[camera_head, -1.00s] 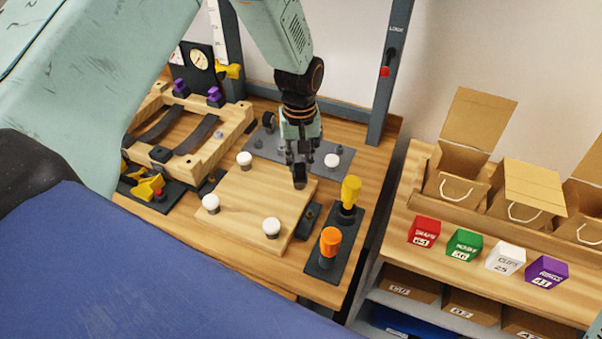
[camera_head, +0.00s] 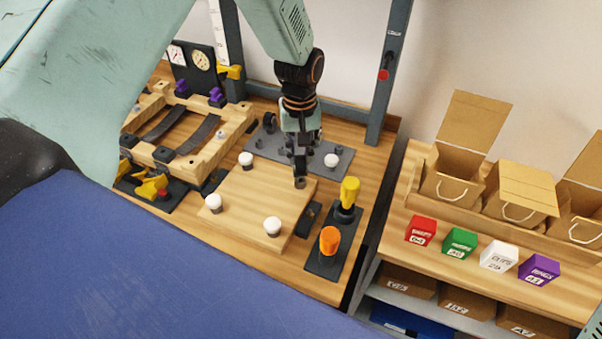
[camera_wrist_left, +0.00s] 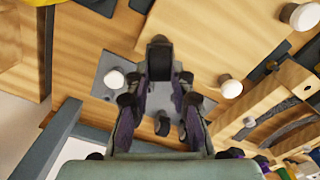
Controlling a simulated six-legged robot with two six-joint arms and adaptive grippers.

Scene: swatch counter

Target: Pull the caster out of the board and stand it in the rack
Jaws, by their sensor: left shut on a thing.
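My left gripper (camera_head: 300,168) is shut on the dark caster. The caster's black wheel shows between the fingertips in the left wrist view (camera_wrist_left: 159,58). White-topped casters stand at the board's other corners. The grey rack plate (camera_head: 262,150) lies behind the board, with a dark caster (camera_head: 269,122) and a white-topped one (camera_head: 331,160) on it. My fingers partly hide the rack. My right gripper is not seen.
A dark stand with a yellow-handled tool (camera_head: 349,193) and an orange-topped one (camera_head: 330,240) is right of the board. A wooden frame (camera_head: 165,155) is at left, a grey post (camera_head: 388,80) behind. Small coloured boxes (camera_head: 460,243) sit on the right counter.

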